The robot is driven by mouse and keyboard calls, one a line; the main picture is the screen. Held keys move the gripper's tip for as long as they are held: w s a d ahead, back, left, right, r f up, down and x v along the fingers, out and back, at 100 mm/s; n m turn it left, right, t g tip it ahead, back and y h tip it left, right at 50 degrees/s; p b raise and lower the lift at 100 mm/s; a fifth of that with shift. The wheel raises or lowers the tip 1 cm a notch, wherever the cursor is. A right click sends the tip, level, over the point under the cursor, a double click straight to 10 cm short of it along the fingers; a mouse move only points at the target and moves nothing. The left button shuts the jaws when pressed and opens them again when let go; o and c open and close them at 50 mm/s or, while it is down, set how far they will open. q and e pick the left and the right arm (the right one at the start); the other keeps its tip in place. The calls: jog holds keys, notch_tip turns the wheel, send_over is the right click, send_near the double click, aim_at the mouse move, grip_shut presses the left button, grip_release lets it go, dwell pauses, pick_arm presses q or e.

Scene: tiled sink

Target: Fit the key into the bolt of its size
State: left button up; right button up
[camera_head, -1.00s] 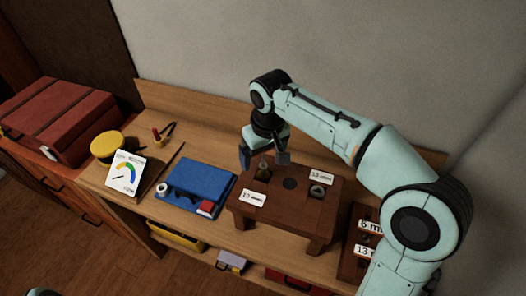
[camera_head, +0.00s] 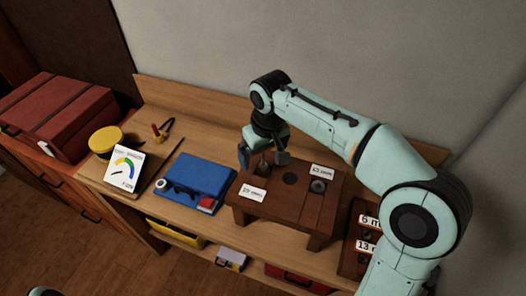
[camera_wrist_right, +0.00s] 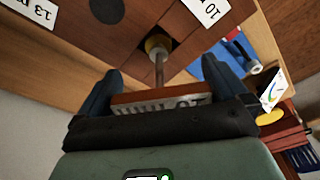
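My right gripper (camera_head: 264,158) is over the left end of a dark wooden stand (camera_head: 330,212) on the bench. A label reading 10 (camera_wrist_right: 207,10) is beside this bolt. Another bolt (camera_head: 318,186) is at the stand's right, near the 13 label (camera_wrist_right: 33,10).
A blue tray (camera_head: 205,170) lies left of the stand. A gauge card (camera_head: 123,168), a yellow round object (camera_head: 105,139) and a red toolbox (camera_head: 60,118) are further left. A labelled wooden rack (camera_head: 350,262) is at right. The bench behind the tray is mostly clear.

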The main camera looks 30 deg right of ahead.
pick_arm(q)
jog(key=w+r+p, duration=0.1)
jog(key=r, duration=0.1)
jog(key=w+r+p, duration=0.1)
jog(key=w, duration=0.1)
jog(key=shift+r+p, duration=0.35)
jog(key=shift+p, duration=0.05)
pick_arm(e)
notch_tip(320, 180, up, 13)
jog(key=s, duration=0.2)
jog(key=shift+r, duration=0.15)
